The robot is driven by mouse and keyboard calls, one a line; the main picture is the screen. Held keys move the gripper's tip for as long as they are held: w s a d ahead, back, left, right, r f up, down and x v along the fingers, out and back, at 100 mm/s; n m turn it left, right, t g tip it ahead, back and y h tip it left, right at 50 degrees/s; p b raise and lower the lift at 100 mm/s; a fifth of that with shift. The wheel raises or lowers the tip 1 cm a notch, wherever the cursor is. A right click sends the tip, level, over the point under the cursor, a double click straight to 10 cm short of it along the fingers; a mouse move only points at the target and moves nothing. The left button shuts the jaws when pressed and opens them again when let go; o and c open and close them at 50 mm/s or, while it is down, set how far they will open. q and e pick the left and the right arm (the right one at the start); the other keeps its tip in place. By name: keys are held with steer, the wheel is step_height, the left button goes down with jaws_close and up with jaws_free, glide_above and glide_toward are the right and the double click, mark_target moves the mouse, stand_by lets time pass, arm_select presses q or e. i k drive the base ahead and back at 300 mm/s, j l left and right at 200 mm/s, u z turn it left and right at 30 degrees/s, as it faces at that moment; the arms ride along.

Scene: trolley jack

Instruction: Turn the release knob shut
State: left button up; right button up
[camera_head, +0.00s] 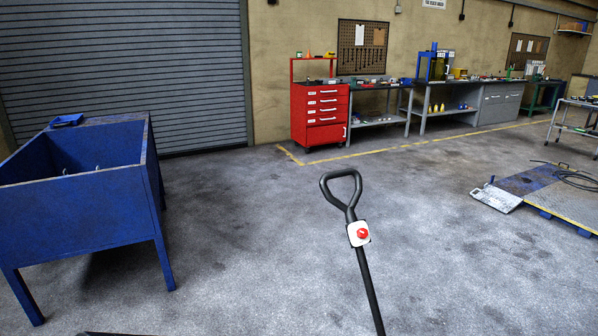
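A black jack handle (369,285) with a loop grip (341,187) at its top stands tilted in the middle foreground. A white plate (352,239) is fixed on the shaft below the loop, and a round red knob (363,234) sits on it. I cannot tell from here how far the knob is turned. The handle's lower end and the jack's body are out of view below. Neither of my grippers is in view, and nothing touches the handle or the knob.
A blue bin on legs (160,225) stands at the left. A low platform (560,207) with a coiled cable lies at the right. A red tool cabinet (319,112) and workbenches (500,103) line the back wall. The floor around the handle is clear.

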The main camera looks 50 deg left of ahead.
mark_target(361, 233)
steer(key=u, duration=1.55)
